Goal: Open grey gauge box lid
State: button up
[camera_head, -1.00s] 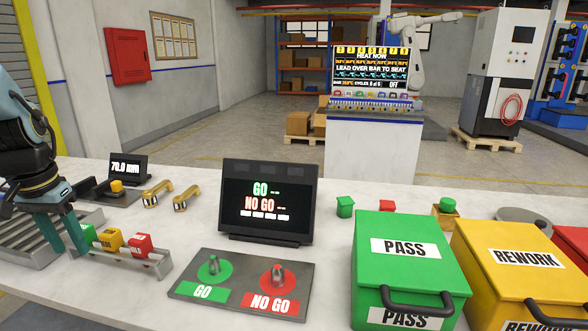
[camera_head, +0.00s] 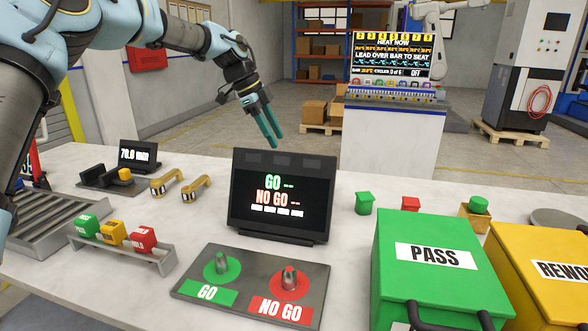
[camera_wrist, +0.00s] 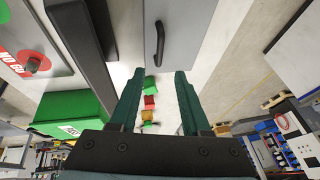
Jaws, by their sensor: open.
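In the wrist view a flat grey surface with a black bar handle (camera_wrist: 159,42) shows at the top; it looks like the lid of the grey gauge box (camera_wrist: 190,25), and it appears shut. In the head view I cannot make out this box; the display may hide it. My gripper (camera_head: 271,140) is above and behind the display, fingers pointing down, open and empty. In the wrist view its two green fingers (camera_wrist: 158,78) stand apart, with the handle ahead of their tips and nothing between them. The gripper is not touching the handle.
The display (camera_head: 282,200) stands close to the gripper. A GO/NO GO panel (camera_head: 250,299) is in front of it. A green PASS box (camera_head: 425,285) and a yellow REWORK box (camera_head: 540,300) stand at right. Small coloured blocks (camera_head: 364,203) lie behind them.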

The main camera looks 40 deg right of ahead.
jog(key=p+x, duration=0.2)
jog(key=x, duration=0.8)
jog(key=shift+p, duration=0.3)
jog(key=shift+c, duration=0.2)
grip_shut()
dwell(0.8)
